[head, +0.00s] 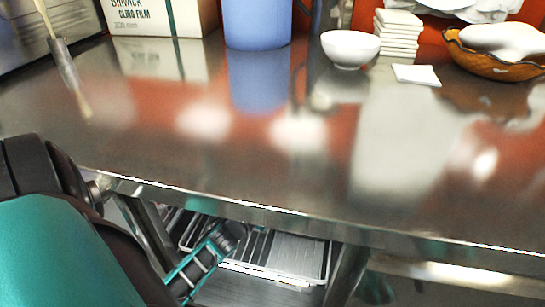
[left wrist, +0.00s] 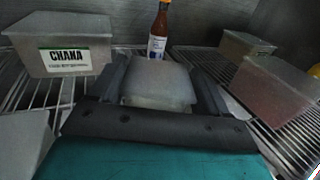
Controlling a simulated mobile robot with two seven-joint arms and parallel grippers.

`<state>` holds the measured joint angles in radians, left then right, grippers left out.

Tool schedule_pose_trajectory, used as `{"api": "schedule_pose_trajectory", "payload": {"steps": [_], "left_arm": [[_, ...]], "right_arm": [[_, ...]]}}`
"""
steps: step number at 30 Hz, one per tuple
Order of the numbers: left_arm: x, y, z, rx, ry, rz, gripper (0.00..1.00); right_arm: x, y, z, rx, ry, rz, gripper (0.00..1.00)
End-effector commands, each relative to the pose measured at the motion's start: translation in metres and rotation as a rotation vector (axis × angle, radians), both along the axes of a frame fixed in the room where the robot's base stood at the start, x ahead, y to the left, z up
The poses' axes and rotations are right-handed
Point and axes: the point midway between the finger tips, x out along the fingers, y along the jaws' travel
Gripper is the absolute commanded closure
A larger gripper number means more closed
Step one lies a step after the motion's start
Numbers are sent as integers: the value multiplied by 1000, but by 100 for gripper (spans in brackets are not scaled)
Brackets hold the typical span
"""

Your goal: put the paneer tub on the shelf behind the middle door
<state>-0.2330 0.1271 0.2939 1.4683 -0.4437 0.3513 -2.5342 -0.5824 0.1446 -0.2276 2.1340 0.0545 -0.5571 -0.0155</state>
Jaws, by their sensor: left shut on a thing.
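In the left wrist view my left gripper (left wrist: 160,95) is shut on a pale, frosted tub (left wrist: 160,84), with one dark finger on each side of it. No label shows on this tub, so I cannot read whether it is paneer. It is over a wire shelf (left wrist: 60,95) inside a grey compartment; I cannot tell whether it touches the wires. In the head view a wire rack (head: 285,262) shows below the counter edge. My left arm comes in at the left, but I cannot make out its fingertips there. No door is clearly visible. My right gripper is not in view.
On the shelf, a tub labelled CHANA (left wrist: 68,45) stands at the left, a sauce bottle (left wrist: 159,30) behind, and a larger tub (left wrist: 270,88) with a smaller tub (left wrist: 245,45) at the right. The steel counter (head: 270,150) overhangs the compartment; its front middle is clear.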

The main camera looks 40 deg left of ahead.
Motion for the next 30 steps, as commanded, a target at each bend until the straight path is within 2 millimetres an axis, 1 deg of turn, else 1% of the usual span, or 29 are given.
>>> {"api": "schedule_pose_trajectory", "payload": {"steps": [2,6,8,13,19,20,23,30], "left_arm": [[1,0,-7,0,-3,0,64],[1,0,-29,-1,-3,0,64],[1,0,-36,-1,-2,1,64],[1,0,-35,1,-5,0,64],[1,0,-39,0,-4,0,64],[0,0,-40,0,-1,1,23],[0,0,-39,0,-1,1,13],[0,0,-38,0,-1,1,13]], "right_arm": [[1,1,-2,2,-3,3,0],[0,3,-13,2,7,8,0],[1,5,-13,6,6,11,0],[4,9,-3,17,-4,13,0],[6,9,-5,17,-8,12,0],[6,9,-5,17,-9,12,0],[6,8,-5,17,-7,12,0],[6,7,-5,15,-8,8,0]]}}
